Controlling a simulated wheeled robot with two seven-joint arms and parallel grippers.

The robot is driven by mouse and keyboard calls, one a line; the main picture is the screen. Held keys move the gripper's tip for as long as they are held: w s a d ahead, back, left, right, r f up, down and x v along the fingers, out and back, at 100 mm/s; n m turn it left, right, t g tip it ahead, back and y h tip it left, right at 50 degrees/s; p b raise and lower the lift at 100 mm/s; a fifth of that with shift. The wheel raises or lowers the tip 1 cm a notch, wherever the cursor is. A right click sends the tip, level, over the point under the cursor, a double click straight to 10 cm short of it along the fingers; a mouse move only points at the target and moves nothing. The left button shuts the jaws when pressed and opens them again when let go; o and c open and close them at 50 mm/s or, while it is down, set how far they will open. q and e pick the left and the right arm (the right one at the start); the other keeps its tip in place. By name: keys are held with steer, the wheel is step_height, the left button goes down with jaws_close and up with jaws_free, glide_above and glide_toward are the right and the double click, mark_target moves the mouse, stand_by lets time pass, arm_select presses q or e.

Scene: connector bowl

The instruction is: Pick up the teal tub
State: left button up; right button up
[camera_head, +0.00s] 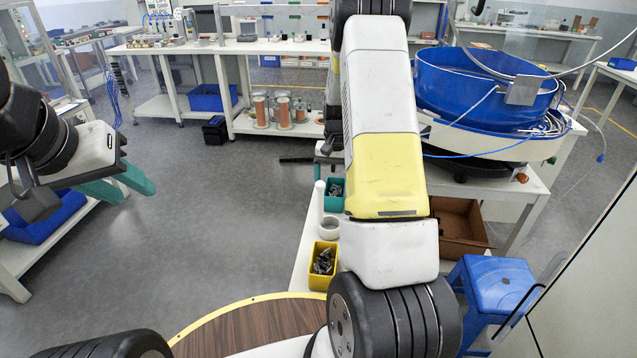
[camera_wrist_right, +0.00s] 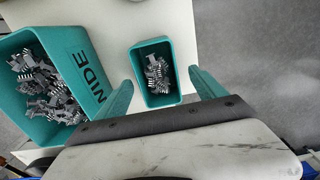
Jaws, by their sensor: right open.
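In the right wrist view, a small teal tub (camera_wrist_right: 158,100) holding grey metal connectors stands on a white surface. My right gripper (camera_wrist_right: 160,80) is open, with one teal finger on each side of this tub, apart from its walls. A larger teal bin (camera_wrist_right: 78,68) with dark lettering and many connectors is to its left. In the head view, part of a teal container (camera_head: 335,206) with metal parts shows beside my right arm; I cannot tell which of the two it is. My right gripper is hidden there. My left gripper (camera_head: 138,193) is open and empty at the left, above the floor.
A yellow tub (camera_head: 318,283) of metal parts and a white roll (camera_head: 329,228) stand near the teal container. A large blue bowl (camera_head: 480,90) is at the right, with a brown box (camera_head: 455,235) and blue stool (camera_head: 500,290) below. The grey floor at centre left is clear.

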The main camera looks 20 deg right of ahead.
mark_target(335, 194)
steer(key=f, duration=0.4)
steer(key=shift+s, duration=0.3)
steer(key=c, duration=1.5)
step_height(335, 194, up, 10)
